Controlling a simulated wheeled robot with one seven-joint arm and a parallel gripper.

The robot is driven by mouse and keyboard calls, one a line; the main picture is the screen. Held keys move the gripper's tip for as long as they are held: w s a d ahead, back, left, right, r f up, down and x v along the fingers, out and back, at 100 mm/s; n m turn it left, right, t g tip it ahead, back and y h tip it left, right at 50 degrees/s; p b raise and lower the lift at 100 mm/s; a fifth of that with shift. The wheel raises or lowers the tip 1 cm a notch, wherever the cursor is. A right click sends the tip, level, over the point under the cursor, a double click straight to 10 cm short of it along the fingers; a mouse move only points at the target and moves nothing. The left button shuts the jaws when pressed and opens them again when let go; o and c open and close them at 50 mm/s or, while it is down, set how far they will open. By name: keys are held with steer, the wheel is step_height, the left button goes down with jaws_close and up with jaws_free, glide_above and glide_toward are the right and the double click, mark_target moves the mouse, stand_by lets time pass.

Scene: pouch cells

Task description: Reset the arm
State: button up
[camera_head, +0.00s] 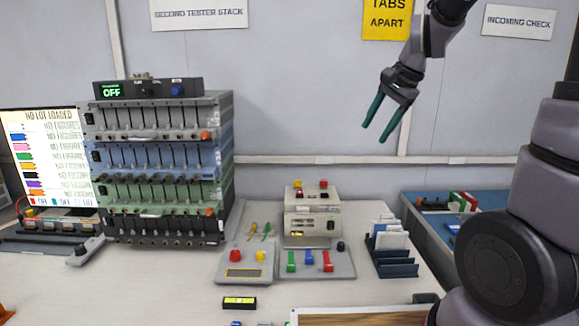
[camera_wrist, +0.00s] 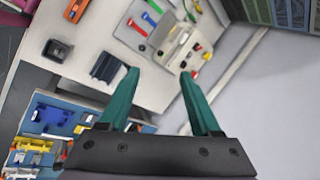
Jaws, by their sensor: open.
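My gripper (camera_head: 382,121) hangs in the air at the upper right of the head view, in front of the wall and above the bench. Its two green fingers are apart with nothing between them. In the wrist view my gripper (camera_wrist: 160,82) also shows open and empty, with the bench below it and tilted in the picture. It touches nothing.
A tester stack (camera_head: 158,165) stands at the left beside a screen (camera_head: 47,155). A small device (camera_head: 312,213) with clamps, a dark slotted rack (camera_head: 395,262) and a blue tray (camera_head: 430,228) are below. A wooden-edged box (camera_head: 360,317) is at the front.

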steer(key=s+d+r+n+t, duration=0.1)
steer(key=s+r+n, duration=0.2)
steer(key=s, duration=0.5)
steer(key=s+d+r+n+t+h, duration=0.1)
steer(key=s+r+n+t, duration=0.1)
steer(key=s, duration=0.7)
steer(key=shift+d+r+n+h, duration=0.35)
steer(key=shift+r+n, duration=0.55)
steer(key=shift+r, duration=0.15)
